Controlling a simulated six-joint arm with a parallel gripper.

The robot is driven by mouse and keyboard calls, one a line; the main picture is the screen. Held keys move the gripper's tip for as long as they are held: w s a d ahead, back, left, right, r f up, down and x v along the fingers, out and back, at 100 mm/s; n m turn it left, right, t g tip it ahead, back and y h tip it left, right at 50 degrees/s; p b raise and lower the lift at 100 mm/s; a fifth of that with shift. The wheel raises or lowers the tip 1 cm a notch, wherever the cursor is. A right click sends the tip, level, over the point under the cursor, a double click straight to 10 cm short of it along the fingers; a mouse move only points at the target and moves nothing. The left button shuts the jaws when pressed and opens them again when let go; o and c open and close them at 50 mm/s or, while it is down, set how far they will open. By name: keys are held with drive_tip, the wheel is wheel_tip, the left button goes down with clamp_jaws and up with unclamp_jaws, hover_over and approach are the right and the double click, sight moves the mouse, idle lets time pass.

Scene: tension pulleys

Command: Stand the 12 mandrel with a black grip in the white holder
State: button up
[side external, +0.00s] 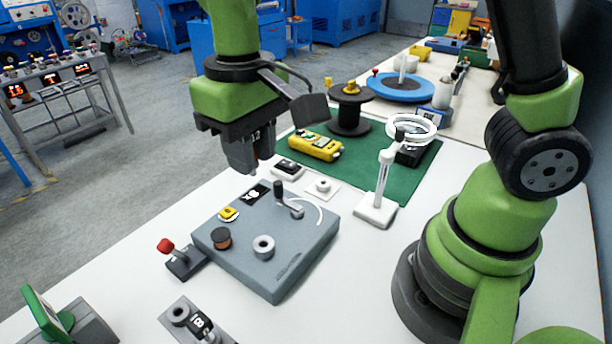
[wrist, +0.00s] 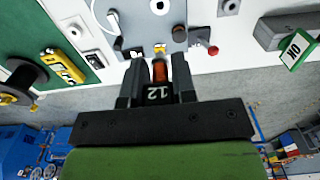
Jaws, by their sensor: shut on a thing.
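My gripper (side external: 250,158) is high above the far left edge of the table, shut on the mandrel. In the wrist view, the mandrel's black grip marked 12 (wrist: 158,93) sits between the fingers of my gripper (wrist: 156,75), with an orange-brown part beyond it. In the side view only the number 12 (side external: 256,135) shows clearly; the fingers hide most of the mandrel. The white holder looks to be the flat white square with a round raised ring (side external: 322,187) behind the grey plate; it also shows in the wrist view (wrist: 74,30). My gripper is well apart from it.
A grey plate (side external: 285,265) carries a crank (side external: 290,205), a copper disc and a ring. A red-knobbed lever (side external: 167,246) is beside it. A black spool (side external: 349,112), yellow device (side external: 315,147) and magnifier stand (side external: 377,210) stand around the holder. The table front is partly clear.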

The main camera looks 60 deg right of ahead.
drive_tip(key=shift+d, duration=0.1)
drive_tip(key=shift+w+d+f+m, duration=0.5)
drive_tip(key=shift+d+f+m, duration=0.5)
drive_tip(key=shift+d+f, duration=2.2)
drive_tip(key=shift+w+d+f+m, duration=0.5)
drive_tip(key=shift+d+f+m, duration=0.5)
drive_tip(key=shift+d+f, duration=2.1)
drive_tip(key=shift+w+d+f+m, duration=0.5)
drive_tip(key=shift+d+f+m, duration=0.9)
drive_tip(key=shift+d, duration=3.2)
drive_tip(key=shift+f+n, duration=0.4)
drive_tip(key=shift+f, duration=1.35)
drive_tip(key=o, duration=1.3)
drive_tip(key=shift+o, duration=0.2)
wheel_tip(320, 180, up, 8)
